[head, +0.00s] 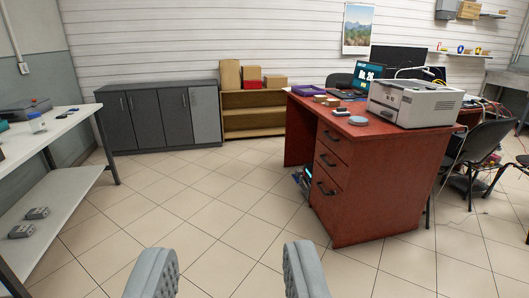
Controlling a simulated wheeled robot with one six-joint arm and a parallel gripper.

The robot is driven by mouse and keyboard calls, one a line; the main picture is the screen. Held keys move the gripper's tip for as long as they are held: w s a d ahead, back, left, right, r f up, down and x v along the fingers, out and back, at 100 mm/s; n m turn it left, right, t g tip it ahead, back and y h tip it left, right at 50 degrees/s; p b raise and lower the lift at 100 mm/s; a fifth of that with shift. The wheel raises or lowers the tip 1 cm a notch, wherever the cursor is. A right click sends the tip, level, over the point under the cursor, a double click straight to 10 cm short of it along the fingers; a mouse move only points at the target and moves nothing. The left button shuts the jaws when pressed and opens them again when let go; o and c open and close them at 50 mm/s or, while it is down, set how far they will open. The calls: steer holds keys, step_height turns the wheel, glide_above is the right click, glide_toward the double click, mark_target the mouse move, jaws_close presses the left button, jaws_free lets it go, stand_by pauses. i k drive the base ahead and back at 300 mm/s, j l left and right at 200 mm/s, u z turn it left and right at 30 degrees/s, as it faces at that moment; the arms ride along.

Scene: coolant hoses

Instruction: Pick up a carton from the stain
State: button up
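My gripper (229,258) shows at the bottom of the head view, its two grey padded fingers wide apart with only tiled floor between them. I see no clear stain and no carton lying on the floor. Box-like cartons stand far off on a low wooden shelf: a tall brown one (230,76), a small brown one (275,81) and a red one (252,84) between them. My gripper is well apart from all of them.
A red desk (345,200) with a printer (415,102) stands at right, with dark chairs (482,145) beyond. A white workbench (40,130) lines the left. Grey cabinets (160,118) and the wooden shelf (255,122) stand at the back wall. The tiled floor (215,200) between is clear.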

mark_target(322, 98)
steer(key=i+l, duration=0.1)
steer(key=i, duration=2.15)
steer(key=i+j+z, duration=0.15)
steer(key=i, duration=0.4)
steer(key=i+j, duration=0.1)
steer(key=i, duration=0.5)
steer(key=i+l+z, duration=0.15)
steer(key=i+z, duration=0.2)
steer(key=i, duration=0.35)
steer(key=i+z, duration=0.35)
steer(key=i, duration=0.4)
